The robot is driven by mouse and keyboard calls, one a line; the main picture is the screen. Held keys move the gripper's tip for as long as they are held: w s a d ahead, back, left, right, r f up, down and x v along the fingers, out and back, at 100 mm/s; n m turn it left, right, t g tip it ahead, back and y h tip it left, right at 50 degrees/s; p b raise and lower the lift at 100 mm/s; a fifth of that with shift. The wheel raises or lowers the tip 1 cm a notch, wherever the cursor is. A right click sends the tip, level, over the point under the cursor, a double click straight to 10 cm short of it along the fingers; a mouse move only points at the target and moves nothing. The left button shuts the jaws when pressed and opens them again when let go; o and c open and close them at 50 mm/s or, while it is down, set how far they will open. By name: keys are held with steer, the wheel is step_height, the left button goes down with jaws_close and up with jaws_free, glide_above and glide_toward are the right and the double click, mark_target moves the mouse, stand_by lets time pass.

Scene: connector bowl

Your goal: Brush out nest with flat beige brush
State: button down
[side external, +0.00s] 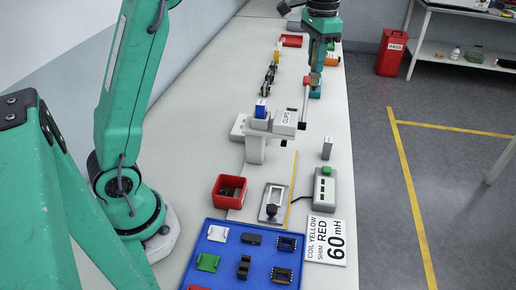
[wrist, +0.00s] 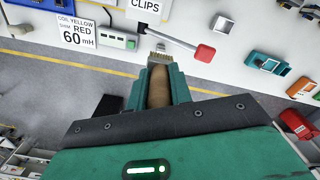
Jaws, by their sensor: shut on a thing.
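My gripper (wrist: 159,88) is shut on the brown handle of the flat brush (wrist: 158,72), whose beige bristle end points away from me toward the bench in the wrist view. In the side external view my gripper (side external: 316,62) hangs over the far part of the bench, beyond the clips fixture (side external: 256,148). The fixture carries a blue block (side external: 261,108), a CLIPS label and a lever with a red handle (wrist: 205,53). I cannot make out the nest clearly.
A red bin (side external: 229,191), a plate with a black knob (side external: 271,208), a grey box with a green button (side external: 325,187) and a blue parts tray (side external: 215,262) stand nearer the camera. Teal (wrist: 266,62) and orange (wrist: 301,88) items lie beyond the lever.

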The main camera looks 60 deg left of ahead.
steer(key=s+d+f, duration=0.2)
steer(key=s+d, duration=0.3)
steer(key=s, duration=0.4)
steer(key=s+d+f, duration=0.1)
steer(key=s+d, duration=0.3)
steer(key=s, duration=0.5)
step_height(320, 180, down, 11)
steer(key=shift+w+d+f, duration=0.15)
steer(key=shift+w+f, duration=0.05)
steer(key=shift+w, duration=0.05)
steer(key=shift+f, duration=0.15)
steer(key=shift+f, duration=3.65)
steer(key=shift+f, duration=0.7)
steer(key=shift+w+a, duration=0.2)
steer(key=shift+a, duration=0.05)
steer(key=shift+w+a+r, duration=0.1)
steer(key=shift+w+a, duration=0.1)
